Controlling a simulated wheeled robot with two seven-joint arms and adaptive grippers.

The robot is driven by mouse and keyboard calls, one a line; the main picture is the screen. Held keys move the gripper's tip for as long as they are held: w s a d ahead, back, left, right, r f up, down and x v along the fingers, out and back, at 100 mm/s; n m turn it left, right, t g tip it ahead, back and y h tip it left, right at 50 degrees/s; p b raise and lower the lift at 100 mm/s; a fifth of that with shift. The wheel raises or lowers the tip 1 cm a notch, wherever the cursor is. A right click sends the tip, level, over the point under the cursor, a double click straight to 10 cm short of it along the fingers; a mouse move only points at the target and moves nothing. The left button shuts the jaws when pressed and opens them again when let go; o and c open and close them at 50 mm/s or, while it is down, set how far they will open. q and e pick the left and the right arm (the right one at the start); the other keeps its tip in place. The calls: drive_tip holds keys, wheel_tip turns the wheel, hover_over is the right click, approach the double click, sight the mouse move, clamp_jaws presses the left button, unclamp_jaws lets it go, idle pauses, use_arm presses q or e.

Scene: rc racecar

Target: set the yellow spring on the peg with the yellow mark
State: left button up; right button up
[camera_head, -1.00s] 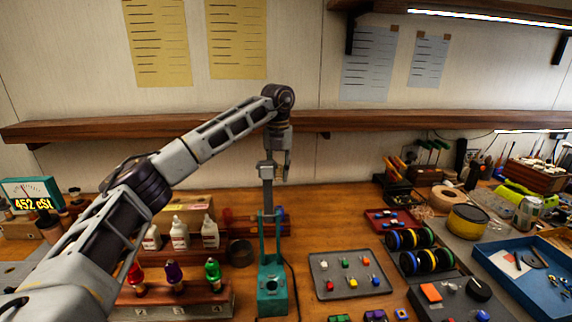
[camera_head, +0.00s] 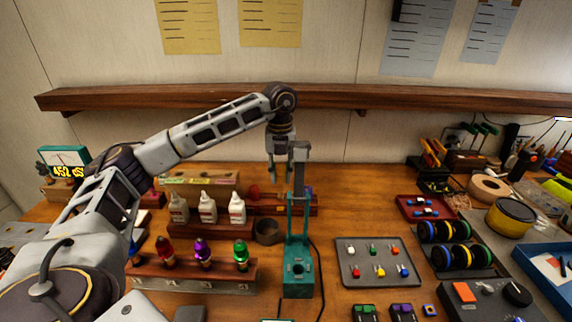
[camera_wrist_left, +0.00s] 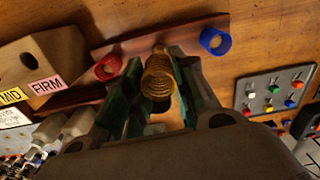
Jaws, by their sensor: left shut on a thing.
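The yellow spring (camera_wrist_left: 158,78) is between the fingers of my left gripper (camera_wrist_left: 155,95) in the left wrist view. In the head view, my left gripper (camera_head: 277,178) points down above the wooden rack at the back of the bench; the spring is too small to make out there. In the wrist view, a red spring (camera_wrist_left: 108,67) and a blue spring (camera_wrist_left: 215,40) stand on the rack, one on each side of the yellow spring. The peg with the yellow mark and its mark cannot be made out clearly. My right gripper is not in view.
A teal press (camera_head: 298,270) with a grey column stands just right of my gripper. White bottles (camera_head: 208,208) stand to the left. A row of red, purple and green bottles (camera_head: 202,252) is in front. A grey tray (camera_head: 352,282) of small coloured parts lies to the right.

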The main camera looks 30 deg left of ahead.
sight(281, 193)
use_arm(q)
drive_tip(key=shift+s+f, duration=0.1)
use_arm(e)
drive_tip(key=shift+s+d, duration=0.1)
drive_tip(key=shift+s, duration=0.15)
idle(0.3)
